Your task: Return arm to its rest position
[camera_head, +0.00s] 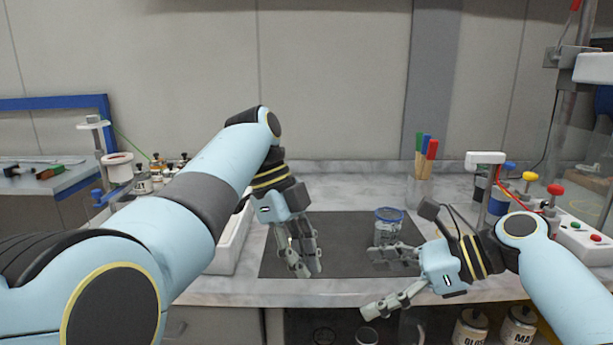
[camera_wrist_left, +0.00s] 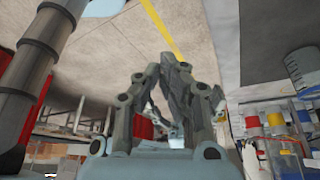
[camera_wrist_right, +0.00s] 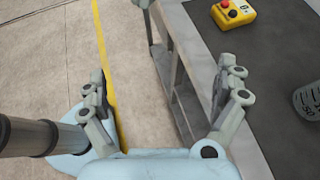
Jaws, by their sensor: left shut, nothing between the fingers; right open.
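My left gripper (camera_head: 304,262) hangs fingers-down over the left part of the dark mat (camera_head: 345,228) in the head view. Its fingers are shut with nothing between them, and they also come together in the left wrist view (camera_wrist_left: 170,75). My right gripper (camera_head: 369,285) points left at the counter's front edge. Its fingers are spread and empty, as the right wrist view shows too (camera_wrist_right: 163,82). A clear jar with a blue rim (camera_head: 388,226) stands on the mat behind the right gripper, partly covered by its upper finger.
A white tray (camera_head: 228,250) lies left of the mat, partly behind my left arm. A pen cup (camera_head: 420,190) stands at the back. A device with coloured knobs (camera_head: 580,238) is at the right. Bottles (camera_head: 470,326) stand on the shelf below.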

